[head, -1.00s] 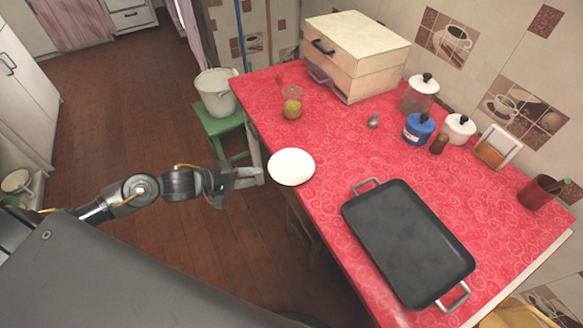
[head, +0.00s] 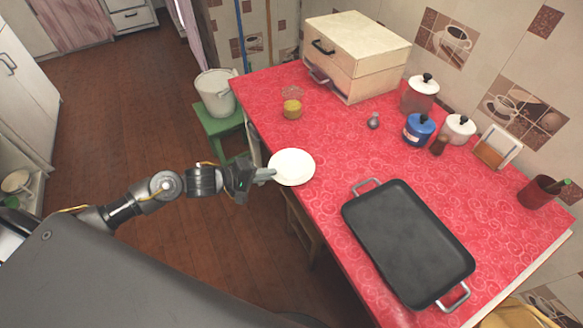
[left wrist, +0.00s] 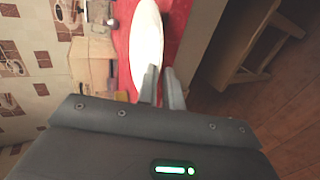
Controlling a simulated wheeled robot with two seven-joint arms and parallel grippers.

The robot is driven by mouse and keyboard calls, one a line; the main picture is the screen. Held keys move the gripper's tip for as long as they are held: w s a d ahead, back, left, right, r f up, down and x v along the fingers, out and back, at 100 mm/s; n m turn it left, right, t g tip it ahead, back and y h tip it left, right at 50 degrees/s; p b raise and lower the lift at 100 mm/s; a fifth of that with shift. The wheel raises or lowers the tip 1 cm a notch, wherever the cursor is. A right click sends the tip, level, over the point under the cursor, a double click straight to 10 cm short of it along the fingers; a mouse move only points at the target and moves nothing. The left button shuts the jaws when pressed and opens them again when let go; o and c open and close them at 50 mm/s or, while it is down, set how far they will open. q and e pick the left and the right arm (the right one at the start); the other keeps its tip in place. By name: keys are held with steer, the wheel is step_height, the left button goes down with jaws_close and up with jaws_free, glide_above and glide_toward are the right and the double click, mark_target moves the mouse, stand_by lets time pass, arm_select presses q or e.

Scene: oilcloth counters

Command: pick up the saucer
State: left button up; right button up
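The white saucer (head: 291,167) lies at the near left edge of the red-covered counter (head: 330,150), its rim by the edge. In the left wrist view the saucer (left wrist: 147,40) is seen at a steep angle ahead of the fingers. My left gripper (head: 273,173) is at the saucer's left rim, with its fingers close together. In the left wrist view the fingers of my left gripper (left wrist: 161,75) lie on either side of the rim with a narrow gap. The saucer shows no visible lift. My right gripper is not in view.
A black tray (head: 408,243) lies right of the saucer. A glass jar (head: 292,105) stands behind it. A cream box (head: 357,52), a blue pot (head: 419,128) and other jars stand along the wall. A green stool (head: 218,122) with a bucket (head: 215,92) stands beside the counter.

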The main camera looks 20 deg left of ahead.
arm_select(q)
jaws_close()
steer(key=shift+r, duration=0.1)
steer(key=s+a+r+p, duration=0.2)
steer(key=s+a+r, duration=0.6)
steer(key=a+r, duration=0.3)
steer(key=shift+s+r, duration=0.35)
steer(key=shift+r, duration=0.6)
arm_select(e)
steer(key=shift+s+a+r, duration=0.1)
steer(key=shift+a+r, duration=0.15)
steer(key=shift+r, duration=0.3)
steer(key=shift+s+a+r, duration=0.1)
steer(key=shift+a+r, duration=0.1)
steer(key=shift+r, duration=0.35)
